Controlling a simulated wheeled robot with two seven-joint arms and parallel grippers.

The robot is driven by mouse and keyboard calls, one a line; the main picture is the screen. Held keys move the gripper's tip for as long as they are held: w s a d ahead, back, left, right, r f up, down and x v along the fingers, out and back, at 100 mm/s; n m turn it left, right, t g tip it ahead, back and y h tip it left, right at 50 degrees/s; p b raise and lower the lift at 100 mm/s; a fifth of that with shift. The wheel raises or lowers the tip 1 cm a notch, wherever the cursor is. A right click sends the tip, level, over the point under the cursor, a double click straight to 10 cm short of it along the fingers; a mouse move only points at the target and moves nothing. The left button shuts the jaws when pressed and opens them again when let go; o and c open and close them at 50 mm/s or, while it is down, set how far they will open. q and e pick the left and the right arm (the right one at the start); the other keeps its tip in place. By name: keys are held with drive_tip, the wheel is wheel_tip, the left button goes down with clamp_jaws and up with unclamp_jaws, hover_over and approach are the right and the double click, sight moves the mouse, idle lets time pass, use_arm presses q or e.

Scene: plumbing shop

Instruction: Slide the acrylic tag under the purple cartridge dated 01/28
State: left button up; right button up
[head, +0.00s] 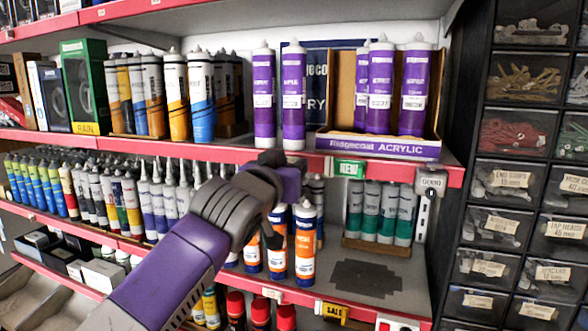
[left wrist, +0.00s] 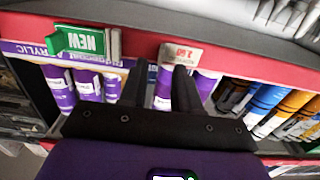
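Two purple cartridges stand loose on the upper shelf, the left one (head: 264,95) and the right one (head: 293,95). Three more purple cartridges (head: 415,85) stand in an open box (head: 378,147) marked Ridgecoal ACRYLIC. I cannot read the dates on their labels. A pale tag with red print (left wrist: 180,56) sits on the red shelf edge in the left wrist view, which appears upside down. The head view hides this tag behind my left gripper (head: 272,158). In the left wrist view, my left gripper (left wrist: 156,85) has its fingers apart, one overlapping the tag's edge. Contact is unclear. My right gripper is out of view.
A green NEW tag (head: 349,169) is on the shelf edge right of my left gripper. Orange-and-white cartridges (head: 305,243) and green ones (head: 387,211) stand on the shelf below. Drawers (head: 510,135) stand at the right.

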use_arm(q)
drive_tip(key=shift+b+v, duration=0.65)
drive_tip(key=shift+v, duration=2)
